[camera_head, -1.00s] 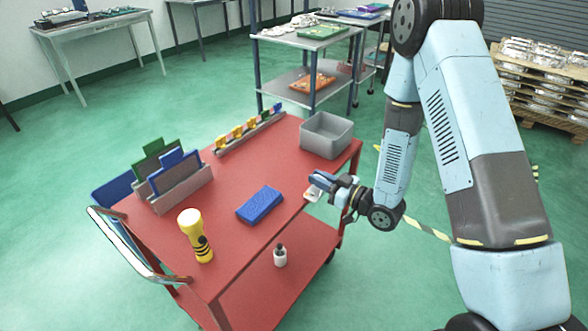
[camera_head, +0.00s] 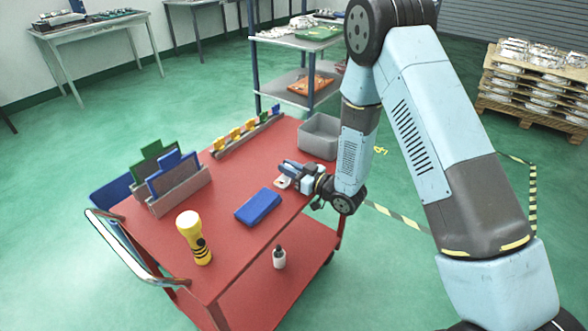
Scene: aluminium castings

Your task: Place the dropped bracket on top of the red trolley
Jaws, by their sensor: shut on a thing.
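The red trolley (camera_head: 235,246) stands in the middle of the view, its top at an angle to me. My gripper (camera_head: 284,176) is over the right part of the trolley top, between the blue block and the grey bin. It is shut on a small pale silvery piece, the bracket (camera_head: 282,183), which shows just below the fingers. Most of the bracket is hidden by the gripper. I cannot tell whether the bracket touches the trolley top or hangs slightly above it.
On the trolley top are a blue block (camera_head: 258,206), a yellow torch (camera_head: 194,238), a grey bin (camera_head: 320,137), a holder with blue and green plates (camera_head: 180,190) and a rack of coloured clips (camera_head: 246,134).

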